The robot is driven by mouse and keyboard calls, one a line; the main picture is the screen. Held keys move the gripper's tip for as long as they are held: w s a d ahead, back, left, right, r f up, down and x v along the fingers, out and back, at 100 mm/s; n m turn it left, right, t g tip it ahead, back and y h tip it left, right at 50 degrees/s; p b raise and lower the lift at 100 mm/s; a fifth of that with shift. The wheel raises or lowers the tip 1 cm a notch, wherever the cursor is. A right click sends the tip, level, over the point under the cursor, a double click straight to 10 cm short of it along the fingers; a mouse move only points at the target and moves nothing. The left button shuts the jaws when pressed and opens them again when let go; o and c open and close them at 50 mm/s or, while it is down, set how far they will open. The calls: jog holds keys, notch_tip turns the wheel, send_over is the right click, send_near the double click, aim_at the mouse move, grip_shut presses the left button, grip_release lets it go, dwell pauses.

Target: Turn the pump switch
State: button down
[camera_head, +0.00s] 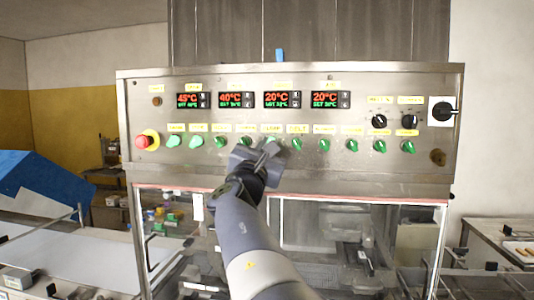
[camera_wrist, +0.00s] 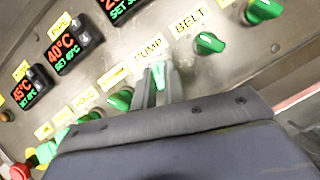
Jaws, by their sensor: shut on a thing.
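The pump switch is a small green knob (camera_wrist: 158,72) under the "PUMP" label (camera_wrist: 148,49) in the wrist view. My gripper (camera_wrist: 158,88) has its two grey fingers on either side of this knob and is shut on it. The knob's handle lies roughly along the fingers, and its lower part is hidden between them. In the head view my gripper (camera_head: 268,149) is at the middle of the switch row on the steel control panel (camera_head: 220,172) and mostly covers the pump switch.
The green belt switch (camera_wrist: 209,43) is close on the right. Another green switch (camera_wrist: 120,99) is close on the left. A red emergency button (camera_head: 142,141) is at the panel's left end, and black knobs (camera_head: 379,121) are at the right. Lit temperature displays (camera_head: 282,99) sit above.

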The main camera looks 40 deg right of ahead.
jog(key=shift+s+d+n+t+y+b, duration=0.1)
jog(key=shift+n+t+y+b, duration=0.75)
jog(key=shift+n, duration=1.5)
jog(key=shift+n+t+y+b, duration=0.8)
jog(key=shift+n+t+y, duration=0.1)
jog(key=shift+n, duration=1.5)
jog(key=shift+s+d+n+t+y+b, duration=0.1)
jog(key=shift+n+t+y+b, duration=0.75)
jog(key=shift+n, duration=1.5)
jog(key=c, duration=1.5)
grip_release()
